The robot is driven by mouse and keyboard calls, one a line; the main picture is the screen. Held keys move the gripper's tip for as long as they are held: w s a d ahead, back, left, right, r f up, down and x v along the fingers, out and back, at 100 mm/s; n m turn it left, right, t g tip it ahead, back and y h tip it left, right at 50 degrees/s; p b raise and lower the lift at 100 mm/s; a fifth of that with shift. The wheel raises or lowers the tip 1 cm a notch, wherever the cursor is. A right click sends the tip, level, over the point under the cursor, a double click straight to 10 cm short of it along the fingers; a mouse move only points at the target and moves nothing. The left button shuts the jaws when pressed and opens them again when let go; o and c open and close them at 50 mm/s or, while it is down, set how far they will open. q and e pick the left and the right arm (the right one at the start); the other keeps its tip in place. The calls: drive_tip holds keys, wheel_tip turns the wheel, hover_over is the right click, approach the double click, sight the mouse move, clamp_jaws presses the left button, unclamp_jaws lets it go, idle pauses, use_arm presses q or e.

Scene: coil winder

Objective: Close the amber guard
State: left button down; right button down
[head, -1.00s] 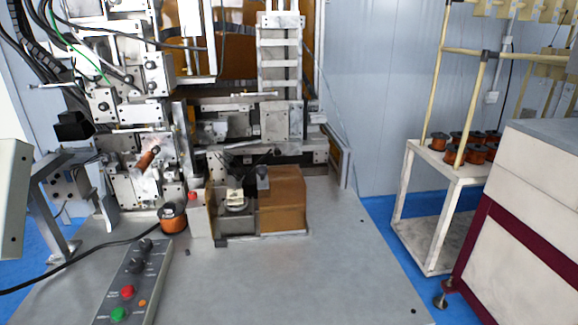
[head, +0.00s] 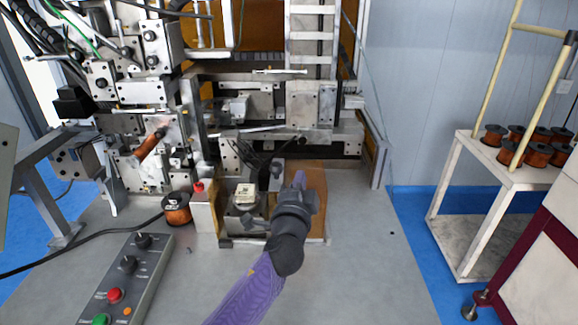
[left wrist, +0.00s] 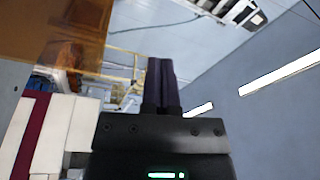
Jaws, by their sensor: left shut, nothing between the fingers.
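The amber guard (head: 317,190) is a translucent brown box on the machine table, standing to the right of the small fixture (head: 244,196). The fixture is uncovered. My left arm crosses in front of the guard and hides part of it. My left gripper (head: 299,179) is shut and empty, over the guard in the head view; contact cannot be told. In the left wrist view the shut fingers (left wrist: 160,83) point up the picture, with an amber panel (left wrist: 40,32) at upper left, apart from them in the picture. My right gripper is not in view.
A copper spool (head: 177,209) and a control box with buttons (head: 128,280) lie left of the fixture. The winder's metal frame (head: 250,100) rises behind. A white cart (head: 485,180) with spools stands at right. The table right of the guard is clear.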

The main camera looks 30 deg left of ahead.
sight(285, 169)
use_arm(q)
drive_tip(key=x, duration=0.3)
drive_tip(key=b+x, duration=0.1)
drive_tip(key=x, duration=0.2)
drive_tip(key=shift+w+f, duration=0.1)
drive_tip(key=shift+f, duration=0.1)
drive_tip(key=s+a, duration=0.1)
drive_tip(key=s+a+f, duration=0.1)
drive_tip(key=shift+a+p, duration=0.3)
drive_tip(key=shift+s+a, duration=0.15)
drive_tip(key=shift+a, duration=0.05)
drive_tip(key=shift+s+a, duration=0.15)
drive_tip(key=shift+a, duration=0.05)
drive_tip(key=s+a, duration=0.6)
drive_tip(key=a, duration=0.5)
drive_tip(key=shift+s, duration=0.4)
drive_tip(key=shift+p, duration=0.3)
